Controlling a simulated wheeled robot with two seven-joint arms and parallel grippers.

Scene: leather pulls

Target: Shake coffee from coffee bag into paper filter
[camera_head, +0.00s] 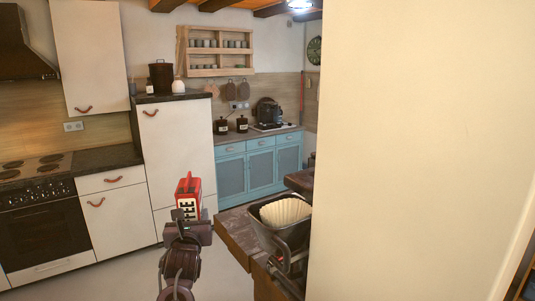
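A red coffee bag (188,188) with a black-and-white label stands upright at the end of my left arm, left of centre. My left gripper (190,215) is shut on the bag's lower part, in front of the white cabinets. A pale, fluted paper filter (286,211) sits open side up in a dark holder (268,235) at the end of a wooden counter. The bag is left of the filter and clearly apart from it. The inside of the filter is only partly visible. I cannot make out my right gripper.
A large cream panel (420,150) fills the right side and hides what lies behind it, close to the filter. The dark wooden counter (238,236) has its edge beside the holder. Open floor (120,275) lies left of it. Stove, white cabinets and blue cabinets stand farther back.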

